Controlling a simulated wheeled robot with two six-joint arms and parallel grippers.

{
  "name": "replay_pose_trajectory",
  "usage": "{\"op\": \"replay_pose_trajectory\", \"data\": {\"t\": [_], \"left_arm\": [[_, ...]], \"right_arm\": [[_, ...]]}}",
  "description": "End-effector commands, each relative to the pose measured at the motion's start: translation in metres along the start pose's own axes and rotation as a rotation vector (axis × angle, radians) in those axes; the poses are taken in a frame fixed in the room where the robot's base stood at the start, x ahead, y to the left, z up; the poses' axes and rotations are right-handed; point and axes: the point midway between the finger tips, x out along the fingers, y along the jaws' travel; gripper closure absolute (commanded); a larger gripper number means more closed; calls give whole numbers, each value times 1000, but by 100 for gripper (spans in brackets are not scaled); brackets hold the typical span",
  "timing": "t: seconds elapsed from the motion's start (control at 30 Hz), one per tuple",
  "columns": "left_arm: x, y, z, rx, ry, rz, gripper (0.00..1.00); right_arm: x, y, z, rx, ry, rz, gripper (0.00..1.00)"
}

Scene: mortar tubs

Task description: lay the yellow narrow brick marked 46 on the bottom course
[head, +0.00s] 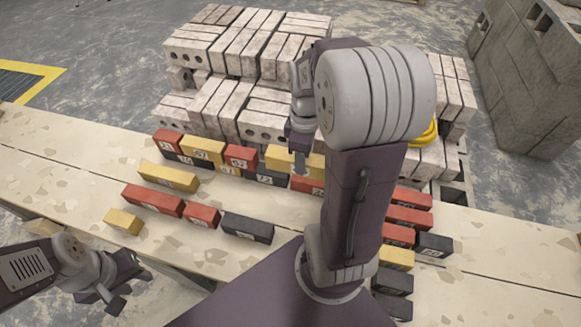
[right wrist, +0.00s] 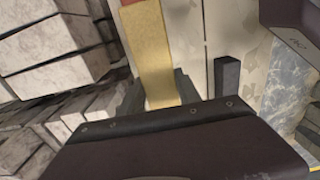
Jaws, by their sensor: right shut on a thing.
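My right gripper (head: 301,165) is shut on a yellow brick (head: 277,156) at the back row of bricks. In the right wrist view the yellow brick (right wrist: 150,55) runs down to the gripper's dark edge. Its number cannot be read. In the head view it appears above or on the dark brick marked 72 (head: 265,178) and a red brick (head: 308,186); the contact is hard to tell. Another yellow brick (head: 168,176) lies in front of the row. My left gripper (head: 102,296) is open and empty off the table's front left edge.
Red (head: 152,199) and dark (head: 247,228) bricks lie loose at the front. Several red bricks (head: 408,216) and a yellow brick (head: 396,257) lie right of my arm. Pale block stacks (head: 245,45) stand behind the table. The table's left end (head: 50,150) is clear.

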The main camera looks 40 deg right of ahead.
Motion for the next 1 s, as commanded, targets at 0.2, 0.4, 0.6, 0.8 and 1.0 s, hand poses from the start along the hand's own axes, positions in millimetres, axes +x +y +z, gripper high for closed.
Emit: {"op": "replay_pose_trajectory", "data": {"t": [0.2,0.4,0.6,0.8,1.0], "left_arm": [[11,0,1,0,0,0,64],[11,0,1,0,0,0,64],[22,0,2,0,0,0,64],[29,0,3,0,0,0,64],[28,0,3,0,0,0,64]], "right_arm": [[25,21,-34,-2,0,0,100],[28,25,-41,1,1,1,100],[51,24,-40,1,-1,-2,100],[69,25,-40,0,1,1,100],[69,25,-40,0,1,1,100]]}}
